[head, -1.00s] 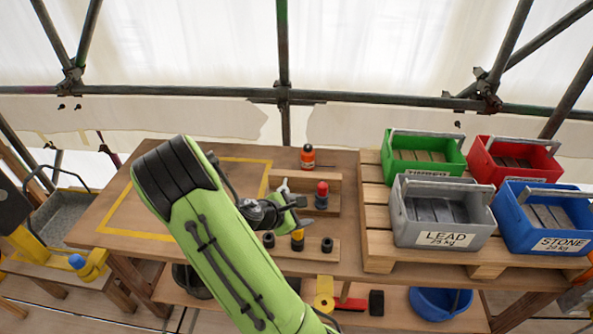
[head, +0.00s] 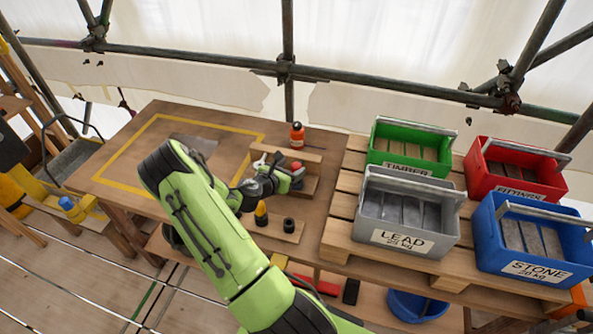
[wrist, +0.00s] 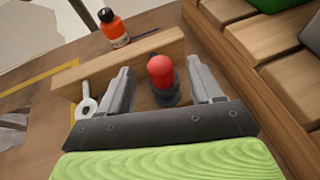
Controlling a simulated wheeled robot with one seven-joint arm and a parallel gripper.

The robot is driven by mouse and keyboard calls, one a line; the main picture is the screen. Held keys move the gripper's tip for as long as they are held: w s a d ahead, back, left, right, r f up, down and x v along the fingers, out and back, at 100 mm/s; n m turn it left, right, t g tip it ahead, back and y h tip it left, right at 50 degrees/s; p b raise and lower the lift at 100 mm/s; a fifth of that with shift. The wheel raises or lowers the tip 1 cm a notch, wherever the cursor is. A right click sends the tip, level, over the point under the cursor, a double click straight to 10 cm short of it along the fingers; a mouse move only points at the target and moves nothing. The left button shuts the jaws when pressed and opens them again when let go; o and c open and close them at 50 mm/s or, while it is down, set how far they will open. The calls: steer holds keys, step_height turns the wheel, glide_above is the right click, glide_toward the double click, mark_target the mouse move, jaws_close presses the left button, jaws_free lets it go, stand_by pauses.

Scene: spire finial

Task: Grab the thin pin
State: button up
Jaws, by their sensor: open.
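My gripper (head: 287,172) is open at the wooden holder on the bench. In the wrist view its fingers (wrist: 160,78) stand left and right of a red-topped dark piece (wrist: 160,72), with nothing gripped. I cannot tell for sure which item is the thin pin. A thin dark rod (wrist: 148,37) lies flat behind the holder's back board, beside the orange bottle, beyond the fingertips. A grey ring-ended piece (wrist: 88,104) stands just left of the left finger.
An orange bottle (head: 297,135) stands behind the holder's back board (wrist: 115,62). A yellow-tipped piece (head: 261,212) and a dark cylinder (head: 289,225) stand in front. Green (head: 410,160), grey (head: 400,235), red and blue crates fill the pallet on the right. The yellow-outlined bench area is mostly clear.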

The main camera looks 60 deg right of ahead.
mark_target(297, 164)
steer(key=x, duration=0.6)
steer(key=shift+d+f, duration=0.2)
steer(key=shift+d, duration=0.05)
steer(key=shift+w+a+r, duration=0.1)
steer(key=shift+a, duration=0.05)
steer(key=shift+c, duration=0.3)
steer(key=c, duration=1)
